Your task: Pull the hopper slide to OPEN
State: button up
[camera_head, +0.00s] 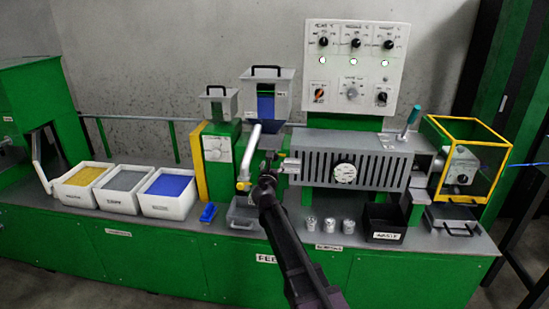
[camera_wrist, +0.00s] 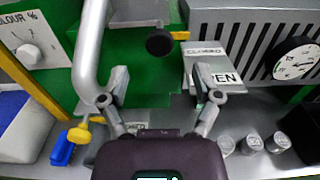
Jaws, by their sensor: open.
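The hopper (camera_head: 283,92) holds blue material and stands above the machine's feed end. In the wrist view, a round black knob (camera_wrist: 159,42) sits ahead of my gripper, above the gap between the fingers. A grey plate beside it carries a CLOSED label (camera_wrist: 204,51) and a partly covered label ending in "EN" (camera_wrist: 224,78). My gripper (camera_wrist: 160,76) is open and empty, its fingers spread below the knob and apart from it. In the head view, my gripper (camera_head: 268,166) is in front of the feed end and hides the knob there.
A grey pipe (camera_wrist: 88,50) runs down close to my left finger, with a yellow knob (camera_wrist: 79,134) lower left. The slotted barrel cover with a gauge (camera_head: 344,173) is to the right. Several metal cups (camera_head: 330,225) and a black bin (camera_head: 384,222) stand on the bench.

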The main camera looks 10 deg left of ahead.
aim_at(275, 157)
jog(key=w, duration=0.6)
jog(key=shift+w+d, duration=0.1)
jog(key=shift+w, duration=0.2)
